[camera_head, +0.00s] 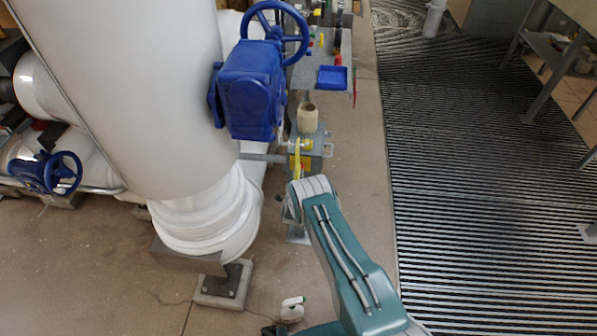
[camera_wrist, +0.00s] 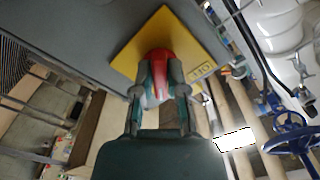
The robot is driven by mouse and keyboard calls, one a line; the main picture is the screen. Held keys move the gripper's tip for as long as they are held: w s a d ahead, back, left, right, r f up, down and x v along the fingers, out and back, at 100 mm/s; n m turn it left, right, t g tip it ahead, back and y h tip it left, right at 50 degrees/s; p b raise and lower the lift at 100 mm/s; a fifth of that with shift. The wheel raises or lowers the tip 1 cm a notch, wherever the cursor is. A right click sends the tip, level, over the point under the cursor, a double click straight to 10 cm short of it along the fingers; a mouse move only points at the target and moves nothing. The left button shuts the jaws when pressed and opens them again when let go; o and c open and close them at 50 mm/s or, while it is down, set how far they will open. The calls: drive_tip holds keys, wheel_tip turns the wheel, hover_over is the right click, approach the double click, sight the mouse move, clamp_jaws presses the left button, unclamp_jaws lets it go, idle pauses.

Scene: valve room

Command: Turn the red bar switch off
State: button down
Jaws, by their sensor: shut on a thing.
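The red bar switch (camera_wrist: 159,62) shows in the wrist view, mounted on a yellow plate (camera_wrist: 187,48) with dark lettering that reads OFF, seen upside down, near its right corner. The plate sits on a grey box. My gripper (camera_wrist: 160,78) is shut on the red bar, with one finger on each side of it. The fingers hide part of the switch. In the head view, a strip of the yellow plate (camera_head: 303,165) shows on the grey box (camera_head: 318,148).
A large white pipe (camera_head: 140,90) stands left of the box, with a blue actuator (camera_head: 250,90) and blue handwheel (camera_head: 283,32) close above. A small cart with a blue tray (camera_head: 332,78) stands behind. Striped flooring (camera_head: 480,200) on the right is largely open.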

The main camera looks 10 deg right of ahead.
drive_tip(key=n, duration=0.4)
drive_tip(key=shift+d+n, duration=0.1)
drive_tip(key=shift+n, duration=0.2)
drive_tip(key=n, duration=0.8)
drive_tip(key=shift+n, duration=0.4)
drive_tip(key=shift+r+n, duration=0.1)
drive_tip(key=shift+n, duration=1.8)
drive_tip(key=c, duration=0.7)
unclamp_jaws()
drive_tip(key=shift+w, duration=0.1)
